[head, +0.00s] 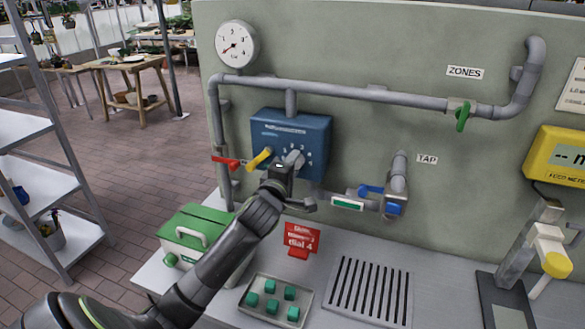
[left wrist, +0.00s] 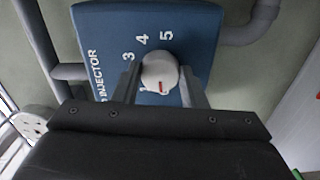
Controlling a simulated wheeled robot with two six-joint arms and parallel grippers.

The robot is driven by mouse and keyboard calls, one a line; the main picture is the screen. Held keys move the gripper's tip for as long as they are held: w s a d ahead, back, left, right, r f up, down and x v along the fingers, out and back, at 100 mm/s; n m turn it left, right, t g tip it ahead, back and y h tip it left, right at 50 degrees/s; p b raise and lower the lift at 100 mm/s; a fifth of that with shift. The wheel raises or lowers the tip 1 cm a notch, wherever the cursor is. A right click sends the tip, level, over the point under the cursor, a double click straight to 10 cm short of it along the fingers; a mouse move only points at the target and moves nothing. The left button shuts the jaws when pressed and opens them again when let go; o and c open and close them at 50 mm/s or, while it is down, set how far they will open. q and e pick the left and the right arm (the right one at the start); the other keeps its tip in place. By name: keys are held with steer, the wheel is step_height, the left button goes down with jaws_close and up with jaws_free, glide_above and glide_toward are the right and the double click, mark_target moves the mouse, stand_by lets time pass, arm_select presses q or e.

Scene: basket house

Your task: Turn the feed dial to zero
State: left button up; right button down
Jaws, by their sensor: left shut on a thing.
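The feed dial (head: 294,158) is a pale round knob on the front of the blue injector box (head: 312,127). My left gripper (head: 288,166) is at the dial. In the left wrist view the fingers of my left gripper (left wrist: 159,84) are shut on the dial (left wrist: 158,68), one on each side. A red mark on the dial's face points down in that view, toward my wrist. The digits 3, 4 and 5 show above the dial on the blue box (left wrist: 105,22); the lower part of the scale is mostly hidden. My right gripper is not in view.
A yellow-handled lever (head: 259,158) and a red-handled valve (head: 226,162) sit just left of the dial. A blue-handled tap (head: 372,191) is to the right. A red sign (head: 301,240), a tray (head: 250,310) of green blocks and a green-lidded box (head: 197,226) stand below.

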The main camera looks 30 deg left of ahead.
arm_select(q)
steer(key=shift+n, duration=0.6)
steer(key=o, duration=1)
steer(key=shift+s, duration=0.1)
steer(key=b+v, duration=0.1)
steer(key=v, duration=1.6)
steer(key=shift+d, duration=0.15)
